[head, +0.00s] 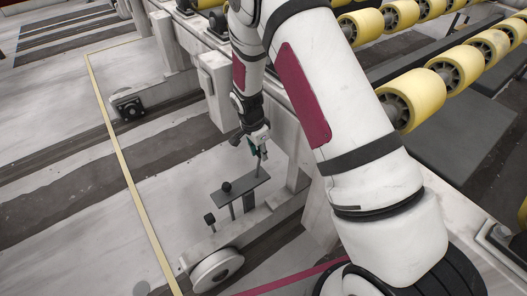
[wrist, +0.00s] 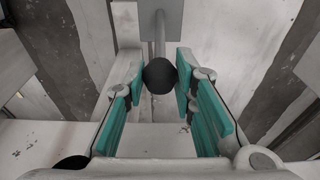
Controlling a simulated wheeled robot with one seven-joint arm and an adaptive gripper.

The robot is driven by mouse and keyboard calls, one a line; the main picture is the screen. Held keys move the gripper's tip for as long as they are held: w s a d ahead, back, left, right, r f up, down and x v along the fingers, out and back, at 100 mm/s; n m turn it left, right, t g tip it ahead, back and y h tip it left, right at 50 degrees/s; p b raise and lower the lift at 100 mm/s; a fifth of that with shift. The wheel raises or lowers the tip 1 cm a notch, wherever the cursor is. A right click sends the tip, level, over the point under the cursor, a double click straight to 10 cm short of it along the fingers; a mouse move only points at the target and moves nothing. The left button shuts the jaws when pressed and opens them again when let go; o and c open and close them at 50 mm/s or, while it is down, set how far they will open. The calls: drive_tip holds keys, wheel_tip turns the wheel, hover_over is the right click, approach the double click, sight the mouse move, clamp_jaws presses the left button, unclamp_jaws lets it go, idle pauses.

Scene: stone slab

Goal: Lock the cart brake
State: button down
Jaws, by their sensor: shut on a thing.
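In the wrist view, a round black knob (wrist: 160,76) on a thin grey rod (wrist: 160,35) sits between the teal fingers of my gripper (wrist: 160,82). My gripper is shut on this knob. The rod runs from the knob to a grey plate (wrist: 180,18). In the head view, my gripper (head: 258,145) points down over the right end of the grey plate (head: 243,185), and the rod (head: 258,171) shows below it. The knob itself is hidden there by the fingers. The plate stands above the pale cart frame (head: 253,222), near a white wheel (head: 216,271).
Two more black knobs, one at the plate (head: 226,187) and one lower left (head: 210,218), stand close to my gripper. A conveyor with yellow rollers (head: 450,68) is at the right. A dark wheel (head: 127,107) is farther back. Open floor lies left of the yellow line (head: 135,185).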

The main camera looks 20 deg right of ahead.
drive_tip(key=shift+s+a+h, duration=0.2)
drive_tip(key=shift+a+h, duration=0.2)
drive_tip(key=shift+a, duration=0.25)
drive_tip(key=s+a+f, duration=0.1)
drive_tip(key=s+a, duration=0.1)
drive_tip(key=a, duration=0.3)
drive_tip(key=shift+a, duration=0.4)
drive_tip(key=c, duration=1.3)
unclamp_jaws()
drive_tip(key=shift+a, duration=0.15)
drive_tip(key=shift+w+d, duration=0.1)
drive_tip(key=shift+d, duration=0.1)
drive_tip(key=shift+r, duration=0.15)
